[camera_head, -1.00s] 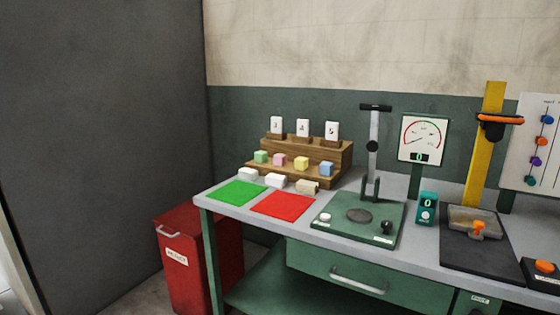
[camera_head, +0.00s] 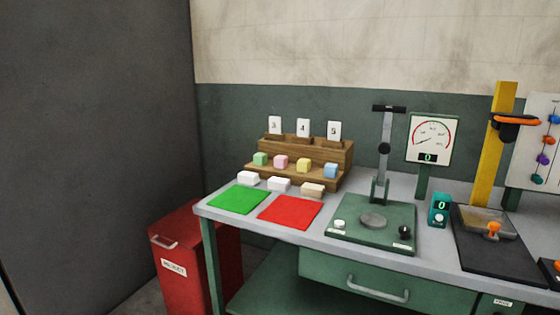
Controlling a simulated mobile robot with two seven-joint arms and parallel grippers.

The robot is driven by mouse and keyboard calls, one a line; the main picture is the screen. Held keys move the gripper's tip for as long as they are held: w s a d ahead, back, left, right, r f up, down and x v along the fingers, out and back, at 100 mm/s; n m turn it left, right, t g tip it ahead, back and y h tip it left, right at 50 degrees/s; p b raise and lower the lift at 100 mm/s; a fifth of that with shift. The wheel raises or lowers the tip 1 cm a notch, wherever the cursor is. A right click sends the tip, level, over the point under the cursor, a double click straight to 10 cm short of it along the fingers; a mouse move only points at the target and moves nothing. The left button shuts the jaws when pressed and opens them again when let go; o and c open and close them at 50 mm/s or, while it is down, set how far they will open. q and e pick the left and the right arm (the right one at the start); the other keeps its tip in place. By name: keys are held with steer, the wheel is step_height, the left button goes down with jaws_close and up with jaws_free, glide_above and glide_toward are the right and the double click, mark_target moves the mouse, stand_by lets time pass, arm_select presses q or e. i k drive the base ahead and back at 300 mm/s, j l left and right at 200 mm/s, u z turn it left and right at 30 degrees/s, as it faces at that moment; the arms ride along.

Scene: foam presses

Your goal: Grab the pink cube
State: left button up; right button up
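The pink cube (camera_head: 281,162) sits on the lower step of a wooden stepped rack (camera_head: 320,177) at the back left of the workbench. It stands between a green cube (camera_head: 260,159) on its left and a yellow cube (camera_head: 304,165) on its right. A blue cube (camera_head: 331,170) is farther right on the same step. Neither of my grippers shows in the view.
White and beige blocks (camera_head: 279,184) lie in front of the rack. A green mat (camera_head: 238,199) and a red mat (camera_head: 290,212) lie at the bench's left end. A press (camera_head: 372,220) stands right of them. A red bin (camera_head: 190,265) stands below left.

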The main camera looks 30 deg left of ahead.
mark_target(280, 162)
steer(key=j+z, duration=0.15)
steer(key=j, duration=0.55)
steer(key=k+j+z, duration=0.2)
steer(key=j, duration=0.5)
steer(key=j+z, duration=0.15)
steer(key=j, duration=0.55)
